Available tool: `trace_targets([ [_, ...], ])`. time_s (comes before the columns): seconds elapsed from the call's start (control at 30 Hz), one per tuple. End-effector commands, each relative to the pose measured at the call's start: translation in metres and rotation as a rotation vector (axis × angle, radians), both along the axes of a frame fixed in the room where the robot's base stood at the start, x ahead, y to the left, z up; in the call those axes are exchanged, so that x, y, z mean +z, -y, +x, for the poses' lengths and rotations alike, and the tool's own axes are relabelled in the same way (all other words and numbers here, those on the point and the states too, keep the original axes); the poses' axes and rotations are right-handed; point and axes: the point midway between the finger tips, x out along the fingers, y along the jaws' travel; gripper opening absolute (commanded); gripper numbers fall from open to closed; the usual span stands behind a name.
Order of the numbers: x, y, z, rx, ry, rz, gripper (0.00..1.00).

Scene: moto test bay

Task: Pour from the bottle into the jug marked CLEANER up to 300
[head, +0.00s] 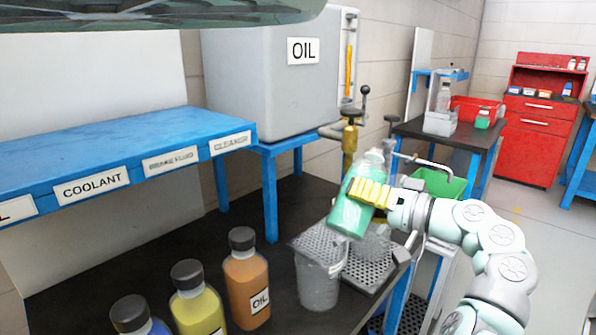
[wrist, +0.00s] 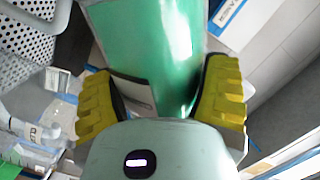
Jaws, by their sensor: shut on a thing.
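My gripper (head: 371,193) has yellow fingers shut around a clear bottle (head: 351,217) holding green liquid. The bottle is raised above the dark bench and leans, its clear neck (head: 374,157) up and to the right. In the wrist view the bottle (wrist: 150,50) fills the space between my fingers (wrist: 160,100). A grey, see-through jug (head: 318,286) stands on the bench, below and left of the bottle; no marking on it can be read. A second clear vessel (head: 374,244) is partly hidden behind the bottle. No liquid stream is visible.
Capped bottles with orange (head: 247,285), yellow (head: 196,307) and blue contents stand at the bench front. A blue shelf (head: 120,145) with name labels overhangs the left. A perforated metal tray (head: 368,275) lies by the jug. A green bin (head: 438,184) is behind my wrist.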

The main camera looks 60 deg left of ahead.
Motion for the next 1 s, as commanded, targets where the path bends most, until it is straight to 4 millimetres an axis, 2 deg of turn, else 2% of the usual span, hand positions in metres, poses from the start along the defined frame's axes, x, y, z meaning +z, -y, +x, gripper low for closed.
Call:
trace_targets([
  [1.0,-0.0004,0.002,-0.0053,0.001,-0.105,-0.035,0.33],
])
